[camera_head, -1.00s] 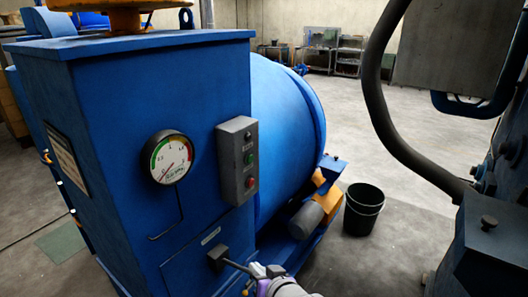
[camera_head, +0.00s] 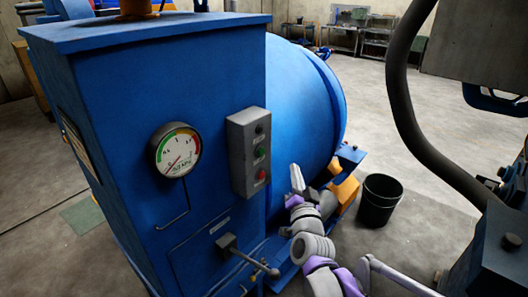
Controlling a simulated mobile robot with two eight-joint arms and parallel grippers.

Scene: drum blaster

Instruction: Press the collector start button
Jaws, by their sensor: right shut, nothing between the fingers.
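A grey control box (camera_head: 249,153) is mounted on the front of the blue machine cabinet (camera_head: 110,130). It carries a dark knob or button at the top, a green button (camera_head: 260,153) in the middle and a red button (camera_head: 261,174) below. My right gripper (camera_head: 296,176) is up to the right of the box and a little apart from it, with its fingers shut and empty, pointing upward in the picture. My right arm (camera_head: 312,247) comes in from the bottom. My left gripper is not in view.
A round gauge (camera_head: 175,150) sits left of the box. A lever handle (camera_head: 250,260) sticks out below it. A blue drum (camera_head: 300,110), an orange-mounted motor and a black bucket (camera_head: 379,200) stand to the right. A thick dark hose (camera_head: 404,120) hangs at right.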

